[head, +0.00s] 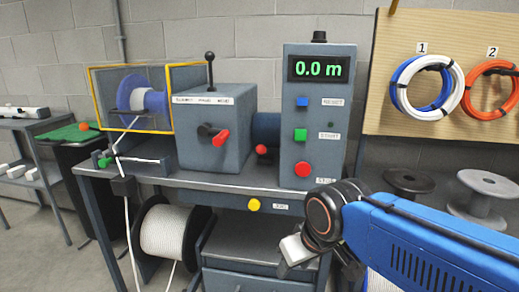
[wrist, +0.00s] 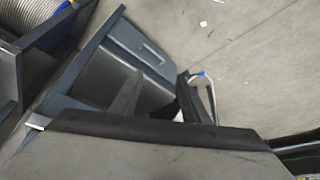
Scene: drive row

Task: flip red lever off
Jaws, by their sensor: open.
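A red-handled lever (head: 221,138) with a black hub sits on the front of a grey machine box (head: 207,158) on the bench in the head view. Its red end points down and right. A second, smaller red-ended handle (head: 262,150) shows just right of the box. My gripper (head: 291,252) is in front of the bench, below and right of both red handles, and touches neither. It is open, and I see nothing held in it. Neither red handle shows in the wrist view.
A control post (head: 318,120) with a 0.0 m display and blue, green and red buttons stands right of the box. A black-knobbed upright lever (head: 210,70) rises from the box. A yellow button (head: 253,205) is on the bench front. A white rope spool (head: 172,232) sits below.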

